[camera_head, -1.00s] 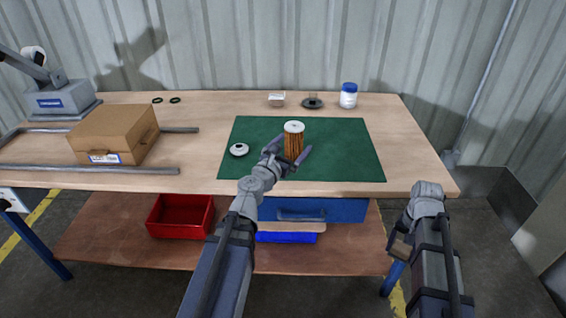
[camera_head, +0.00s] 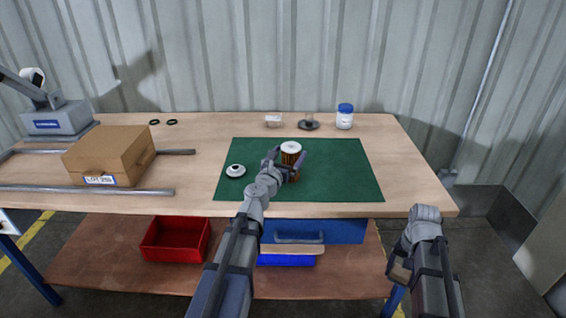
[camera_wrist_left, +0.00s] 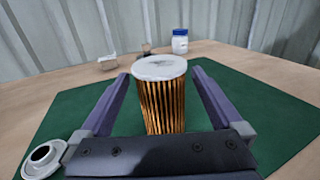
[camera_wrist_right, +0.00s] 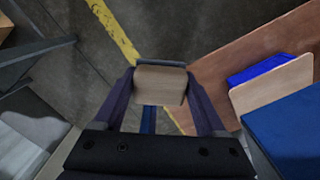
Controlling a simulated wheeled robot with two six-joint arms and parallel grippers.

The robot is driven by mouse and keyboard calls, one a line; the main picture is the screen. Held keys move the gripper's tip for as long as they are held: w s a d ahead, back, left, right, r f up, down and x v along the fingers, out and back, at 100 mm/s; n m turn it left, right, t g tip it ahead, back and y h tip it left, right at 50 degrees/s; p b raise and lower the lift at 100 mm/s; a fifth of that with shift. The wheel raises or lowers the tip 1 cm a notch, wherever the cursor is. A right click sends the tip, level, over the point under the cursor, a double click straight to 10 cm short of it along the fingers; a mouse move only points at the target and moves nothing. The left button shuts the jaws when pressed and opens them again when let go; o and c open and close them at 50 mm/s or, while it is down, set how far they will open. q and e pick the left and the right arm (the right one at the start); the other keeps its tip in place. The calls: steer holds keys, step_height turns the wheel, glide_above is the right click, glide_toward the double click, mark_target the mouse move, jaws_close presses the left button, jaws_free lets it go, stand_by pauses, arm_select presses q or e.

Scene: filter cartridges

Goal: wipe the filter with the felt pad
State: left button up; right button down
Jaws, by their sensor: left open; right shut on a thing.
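The filter (camera_head: 291,149) stands upright on the green mat (camera_head: 340,180), with orange-brown pleats and a white top cap. In the left wrist view the filter (camera_wrist_left: 162,95) shows grey smudges on its cap. My left gripper (camera_head: 290,160) is open, with one finger on each side of the filter; gaps show between fingers and pleats. My right gripper (camera_wrist_right: 160,95) is shut on a beige block, which looks like the felt pad (camera_wrist_right: 160,84). It is held low, off the table's front right, above the floor. In the head view the pad (camera_head: 400,271) is partly hidden.
A white round part with a dark centre (camera_head: 235,170) lies on the mat's left. A cardboard box (camera_head: 108,155) and metal rails are left. Table right is clear.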

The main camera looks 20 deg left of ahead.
arm_select(q)
steer(key=w, duration=0.5)
steer(key=shift+d, duration=0.25)
steer(key=c, duration=1.3)
steer(key=o, duration=1.3)
steer(key=shift+s, duration=0.1)
steer(key=s+a, duration=0.1)
steer(key=s, duration=1.1)
